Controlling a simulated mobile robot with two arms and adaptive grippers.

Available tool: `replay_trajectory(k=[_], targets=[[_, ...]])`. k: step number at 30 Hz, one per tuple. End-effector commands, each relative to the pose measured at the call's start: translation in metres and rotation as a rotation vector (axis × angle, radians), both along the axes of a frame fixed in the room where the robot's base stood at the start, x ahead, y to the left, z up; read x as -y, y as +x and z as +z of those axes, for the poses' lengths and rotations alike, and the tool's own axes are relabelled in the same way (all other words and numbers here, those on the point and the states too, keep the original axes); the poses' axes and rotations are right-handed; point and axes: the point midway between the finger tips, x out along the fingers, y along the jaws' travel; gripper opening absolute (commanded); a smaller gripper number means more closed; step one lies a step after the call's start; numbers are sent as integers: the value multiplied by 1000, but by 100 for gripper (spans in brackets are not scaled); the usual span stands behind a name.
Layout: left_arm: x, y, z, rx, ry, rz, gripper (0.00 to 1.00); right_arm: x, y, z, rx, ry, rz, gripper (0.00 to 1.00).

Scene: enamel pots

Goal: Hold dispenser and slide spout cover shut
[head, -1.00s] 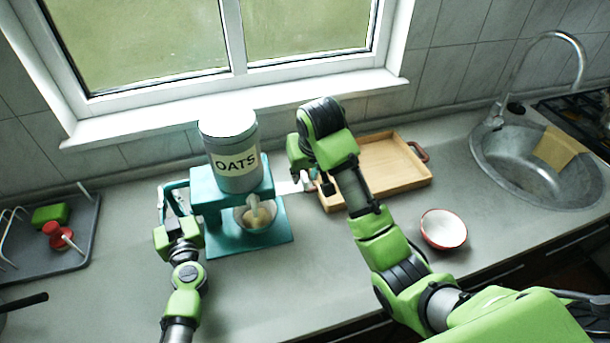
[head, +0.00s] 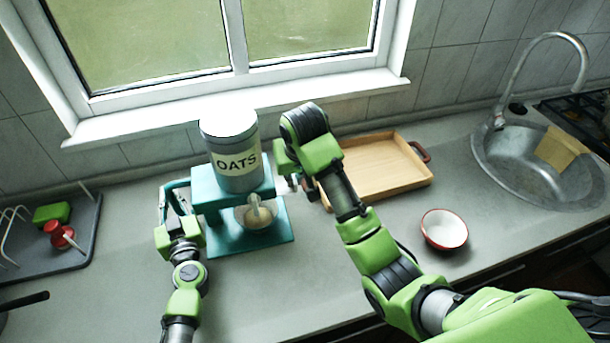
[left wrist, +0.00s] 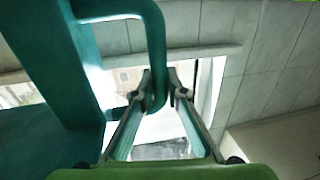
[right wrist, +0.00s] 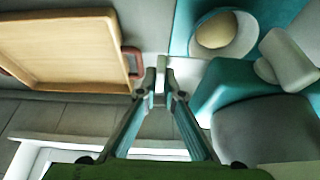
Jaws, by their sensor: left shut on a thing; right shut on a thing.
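The dispenser is a teal stand (head: 207,197) holding a grey canister labelled OATS (head: 232,165). A pale spout (head: 256,207) points down at its front, over a bowl (head: 244,219) with pale contents. My left gripper (head: 176,216) is shut on the teal side handle (head: 164,193); the left wrist view shows the handle (left wrist: 153,45) between its fingers. My right gripper (head: 290,184) is at the stand's right side, close to it. In the right wrist view its fingertips are shut on the small grey end of the spout cover (right wrist: 159,88). The rest of the cover is mostly hidden.
A wooden tray (head: 385,185) lies behind and right of my right arm. A white bowl with a red rim (head: 444,230) stands on the counter at right. A sink (head: 500,165) is further right, a drying rack (head: 75,255) at left.

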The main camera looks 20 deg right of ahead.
Motion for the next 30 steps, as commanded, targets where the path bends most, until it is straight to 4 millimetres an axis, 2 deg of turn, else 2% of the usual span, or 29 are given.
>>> replay_trajectory(k=[1, 3, 10, 12, 21, 26, 30], targets=[[1, 0, 0, 0, 0, -3, 0, -10, 0, 0, -1, 2, 4, 0], [1, 0, 0, 0, 0, -3, 0, -15, 0, 0, 0, 1, 3, 0], [3, 0, 0, -1, -1, -5, 0, -16, 0, 0, 0, 3, 3, 0], [3, 0, 0, -1, -1, -6, 0, -16, 0, 0, 1, 3, 3, 23], [3, 0, 0, -1, -1, -6, 0, -16, 0, 2, 2, 3, 3, 25], [3, 0, 0, -1, -1, -6, 0, -17, -6, 19, 6, 4, 4, 25], [3, 0, 0, -1, -1, -6, 0, -17, -17, 47, 8, 4, 4, 25]])
